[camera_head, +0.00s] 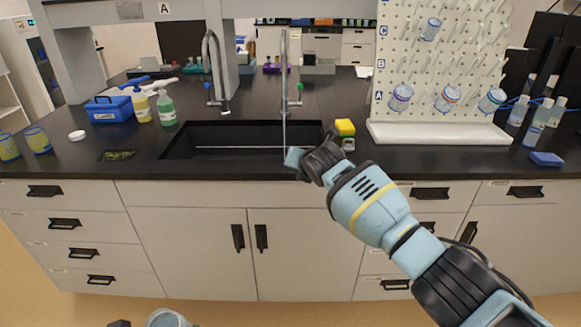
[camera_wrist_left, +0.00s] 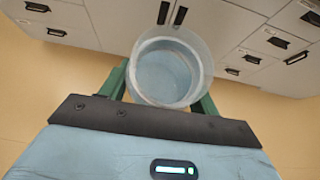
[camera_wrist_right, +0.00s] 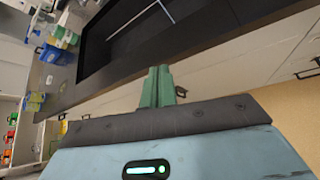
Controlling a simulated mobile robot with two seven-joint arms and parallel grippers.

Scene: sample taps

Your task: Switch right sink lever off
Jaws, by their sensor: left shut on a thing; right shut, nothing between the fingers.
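The right sink tap (camera_head: 284,72) stands behind the sink, with a small green lever (camera_head: 299,86) on its right side. A thin pale vertical line, which looks like running water, drops from this tap into the dark sink (camera_head: 175,145). My right gripper (camera_head: 293,157) is over the sink's front edge, well in front of and below the lever. In the right wrist view its green fingers (camera_wrist_right: 158,86) are together and empty. My left gripper (camera_wrist_left: 162,85) is shut on a clear round beaker (camera_wrist_left: 165,70), which also shows at the bottom of the head view (camera_head: 168,318), before the cabinets.
A left tap (camera_head: 214,70) with a blue lever stands beside the right one. Bottles (camera_head: 165,108) and a blue box (camera_head: 108,108) are left of the sink. A yellow sponge (camera_head: 345,127) and drying rack (camera_head: 440,132) are on the right. The counter behind the sink is mostly clear.

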